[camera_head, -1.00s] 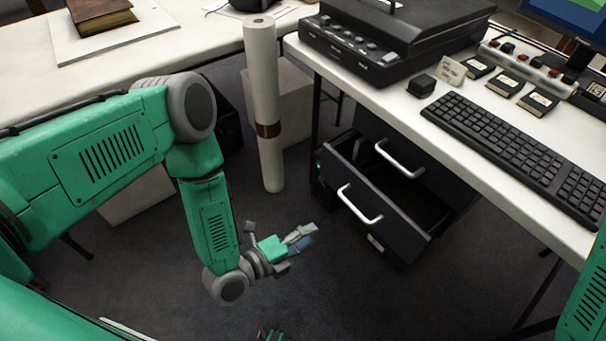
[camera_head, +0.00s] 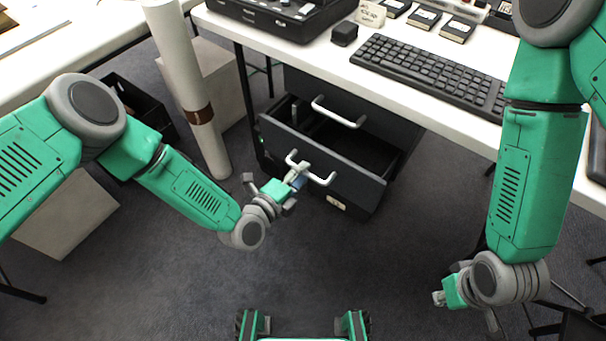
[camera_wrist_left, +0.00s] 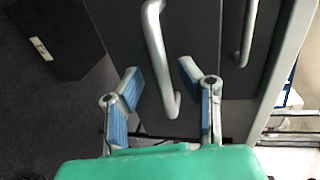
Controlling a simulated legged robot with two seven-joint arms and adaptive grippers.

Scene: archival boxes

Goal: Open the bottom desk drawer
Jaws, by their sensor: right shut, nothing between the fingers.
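The dark desk drawer unit stands under the right-hand desk. Its bottom drawer (camera_head: 353,188) is pulled out, with part of its inside showing. The drawer's silver handle (camera_head: 322,181) is on its front; it also runs down between the fingers in the left wrist view (camera_wrist_left: 155,40). My left gripper (camera_head: 299,177) is at the left part of this handle, its blue-padded fingers (camera_wrist_left: 160,92) apart on either side, with gaps to the bar. My right gripper (camera_head: 440,298) is shut and empty, low at the right, away from the drawer.
The upper drawer's handle (camera_head: 338,113) sits behind the open drawer. A tall white roll (camera_head: 185,70) stands left of the drawer unit. A keyboard (camera_head: 430,72) lies on the desk above. A pale box (camera_head: 65,215) stands at the left. Open floor lies in front of the drawer.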

